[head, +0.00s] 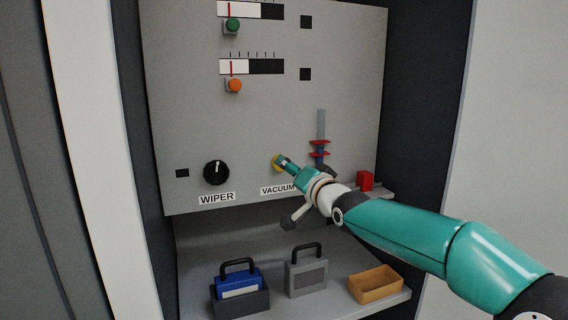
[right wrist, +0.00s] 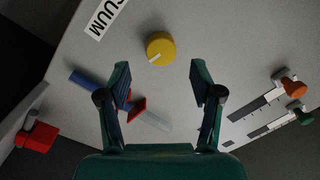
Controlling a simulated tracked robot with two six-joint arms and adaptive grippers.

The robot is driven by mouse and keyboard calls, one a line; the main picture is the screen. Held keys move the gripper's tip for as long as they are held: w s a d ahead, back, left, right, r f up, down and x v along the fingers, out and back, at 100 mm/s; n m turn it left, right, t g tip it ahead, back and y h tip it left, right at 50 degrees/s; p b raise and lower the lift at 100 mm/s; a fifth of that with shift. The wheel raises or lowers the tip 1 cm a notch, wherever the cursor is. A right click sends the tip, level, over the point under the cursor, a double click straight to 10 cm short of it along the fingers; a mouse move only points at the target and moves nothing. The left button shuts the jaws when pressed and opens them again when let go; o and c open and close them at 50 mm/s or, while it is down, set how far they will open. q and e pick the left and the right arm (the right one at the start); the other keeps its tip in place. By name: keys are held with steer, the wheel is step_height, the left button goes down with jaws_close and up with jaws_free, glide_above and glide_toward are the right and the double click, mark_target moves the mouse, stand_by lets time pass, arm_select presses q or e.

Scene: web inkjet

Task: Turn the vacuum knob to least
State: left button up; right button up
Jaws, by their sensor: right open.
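The vacuum knob is a yellow round knob on the grey panel, above the VACUUM label (head: 278,190). In the right wrist view the knob (right wrist: 160,48) shows a white pointer line aimed toward the lower left of that picture, and the label (right wrist: 104,18) lies to its left. In the head view the knob (head: 276,163) is partly covered by my right gripper (head: 284,164). My right gripper (right wrist: 158,82) is open, with its fingers apart and the knob seen between and beyond the tips, apparently not touched. My left gripper is not in view.
A black WIPER knob (head: 216,172) is to the left. A blue and red slider (head: 320,149) and a red block (head: 365,180) are close to my right arm. A lower shelf holds a blue cartridge (head: 238,280), a grey one (head: 306,276) and a tan tray (head: 393,278).

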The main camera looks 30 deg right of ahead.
steer(key=shift+w+d+p, duration=0.15)
steer(key=shift+w+p, duration=0.05)
steer(key=shift+w, duration=0.95)
steer(key=shift+w+d+p, duration=0.15)
steer(key=shift+w, duration=0.95)
steer(key=c, duration=1.1)
steer(key=shift+c, duration=0.2)
